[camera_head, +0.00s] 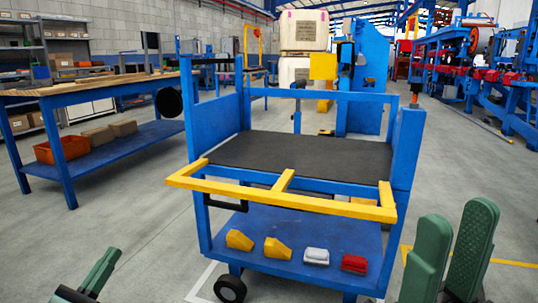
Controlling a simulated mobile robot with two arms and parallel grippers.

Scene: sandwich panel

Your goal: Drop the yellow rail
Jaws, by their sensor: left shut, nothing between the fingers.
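The yellow rail (240,190) is a frame with a long front bar, two short end arms and a middle bar. It sits at the near edge of the blue cart (217,115), about level with the dark deck (290,152), and juts out towards me. My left gripper (105,260) is at the bottom left, shut and empty, well apart from the rail. My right gripper (455,225) is at the bottom right, its two green fingers spread with nothing visible between them. It is to the right of the rail's right end and apart from it.
The cart's lower shelf (240,215) holds two yellow blocks (277,248), a white-grey piece (316,256) and a red piece (354,263). A blue workbench (60,145) with a wooden top stands at the left. The floor between bench and cart is clear.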

